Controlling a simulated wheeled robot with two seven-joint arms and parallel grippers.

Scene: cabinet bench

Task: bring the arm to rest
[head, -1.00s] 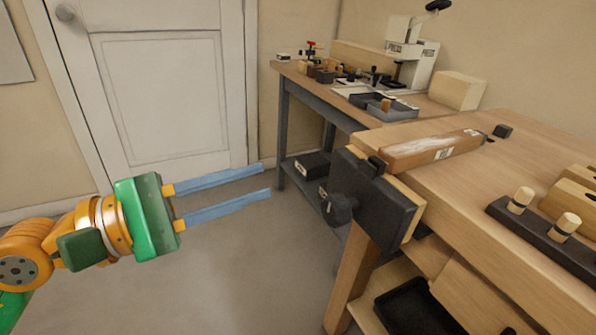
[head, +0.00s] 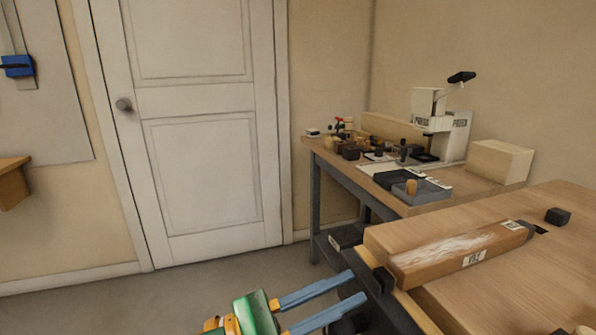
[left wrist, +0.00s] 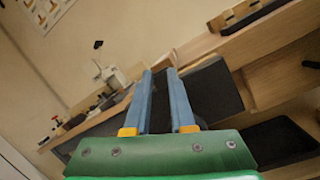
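My left gripper (head: 345,294) shows at the bottom of the head view, with its two blue fingers pointing right toward the front of the wooden workbench (head: 560,265). The fingers are parallel with a gap between them, and nothing is held. In the left wrist view the fingers (left wrist: 160,72) are also apart and empty, in front of the dark vise (left wrist: 212,92). I cannot tell whether they touch the vise. My right gripper is in neither view.
A side bench (head: 345,172) behind holds a white press (head: 440,125), small parts and a grey tray (head: 420,192). A white door (head: 200,130) stands left, with clear floor before it.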

